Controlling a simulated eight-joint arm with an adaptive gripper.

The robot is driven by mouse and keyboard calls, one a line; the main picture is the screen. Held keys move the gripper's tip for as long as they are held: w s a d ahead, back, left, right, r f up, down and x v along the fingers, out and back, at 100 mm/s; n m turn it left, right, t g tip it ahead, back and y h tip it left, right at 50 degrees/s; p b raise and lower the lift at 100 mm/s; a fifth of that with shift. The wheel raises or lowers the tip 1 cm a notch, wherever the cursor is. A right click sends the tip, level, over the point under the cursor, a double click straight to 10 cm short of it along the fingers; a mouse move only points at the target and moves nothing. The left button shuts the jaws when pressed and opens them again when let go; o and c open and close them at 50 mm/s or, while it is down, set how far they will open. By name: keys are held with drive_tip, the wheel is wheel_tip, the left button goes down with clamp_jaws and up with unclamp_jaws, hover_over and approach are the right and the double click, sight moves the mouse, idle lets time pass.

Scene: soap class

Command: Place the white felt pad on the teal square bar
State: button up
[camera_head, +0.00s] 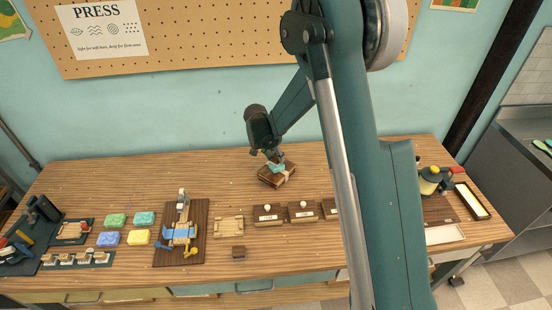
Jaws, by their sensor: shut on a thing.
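My gripper (272,157) points down at the back middle of the table, right above a dark brown wooden block or box (267,180) with lighter strips. A small teal piece (277,168), perhaps the teal square bar, shows on top of the block at my fingertips. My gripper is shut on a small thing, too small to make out. I cannot pick out the white felt pad. Another teal bar (144,218) lies at the left of the table, beside a green bar (115,220), a blue bar (109,238) and a yellow bar (138,237).
A dark board (198,214) with a blue-and-tan fixture stands left of centre. A light wooden tray (229,227) and a small brown block (239,252) lie beside it. Brown boxes (269,215) with white knobs stand front middle. My arm hides part of the right side.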

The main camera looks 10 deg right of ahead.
drive_tip(key=shift+f, duration=0.55)
drive_tip(key=shift+f, duration=0.15)
drive_tip(key=o, duration=0.9)
drive_tip(key=shift+r, duration=0.2)
drive_tip(key=shift+v, duration=5.95)
